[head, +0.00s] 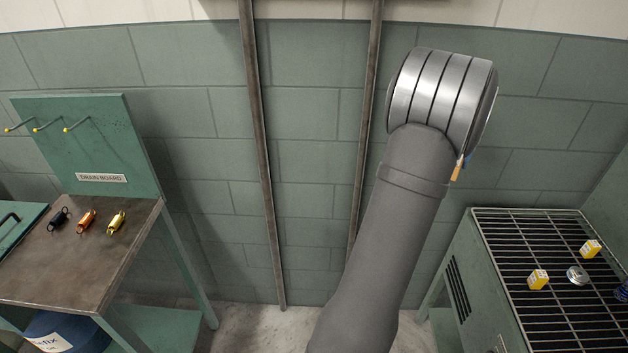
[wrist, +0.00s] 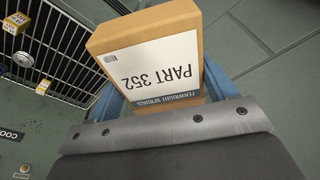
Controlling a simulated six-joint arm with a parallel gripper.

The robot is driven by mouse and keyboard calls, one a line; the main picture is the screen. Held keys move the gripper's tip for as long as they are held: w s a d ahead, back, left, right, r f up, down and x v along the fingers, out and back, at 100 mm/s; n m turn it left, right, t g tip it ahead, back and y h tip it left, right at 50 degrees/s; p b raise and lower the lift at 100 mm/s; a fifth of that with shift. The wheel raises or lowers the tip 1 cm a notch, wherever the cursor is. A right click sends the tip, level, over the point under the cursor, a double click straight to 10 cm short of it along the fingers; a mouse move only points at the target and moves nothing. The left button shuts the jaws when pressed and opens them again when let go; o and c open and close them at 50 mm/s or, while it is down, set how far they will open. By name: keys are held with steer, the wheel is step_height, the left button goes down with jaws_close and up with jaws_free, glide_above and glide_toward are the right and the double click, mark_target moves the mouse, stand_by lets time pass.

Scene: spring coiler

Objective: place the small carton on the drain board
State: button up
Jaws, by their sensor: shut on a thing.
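The small carton (wrist: 150,62) is a tan box with a white label reading "PART 352" and "FENWRIGHT SPRINGS". My gripper (wrist: 163,92) is shut on it, with blue fingers on either side. In the head view my arm hides most of the gripper; only an orange-tan sliver of the carton (head: 457,171) and a bit of blue finger show, high against the wall. The drain board (head: 90,150) is at the far left: a green upright panel labelled "DRAIN BOARD" with three yellow-tipped hooks, above a brown top (head: 70,255). The carton is well right of it.
Black (head: 59,219), orange (head: 87,221) and yellow (head: 116,222) springs lie on the brown top. A blue drum (head: 75,335) stands below. At right, a grated cabinet (head: 510,255) bears yellow-white boxes (head: 538,280) and a round metal piece (head: 577,275).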

steer(key=a+f+n, duration=0.2)
steer(key=a+f, duration=0.1)
steer(key=a, duration=1.8)
steer(key=s+a+f+n, duration=0.1)
steer(key=a+f+n, duration=0.1)
steer(key=a, duration=1.8)
steer(key=a+f+n, duration=0.2)
steer(key=a+f, duration=0.1)
steer(key=a, duration=1.8)
steer(key=s+a+r+n+y, duration=0.1)
steer(key=s+a+n, duration=0.4)
steer(key=a, duration=1.1)
steer(key=n+y, duration=0.1)
steer(key=n, duration=0.3)
glide_above(52, 259)
steer(key=d, duration=0.1)
steer(key=f, duration=0.4)
steer(key=shift+d, duration=0.2)
steer(key=shift+s+a+f, duration=0.2)
steer(key=shift+a+f, duration=0.05)
steer(key=shift+a, duration=0.15)
steer(key=shift+f, duration=2)
steer(key=shift+f, duration=0.1)
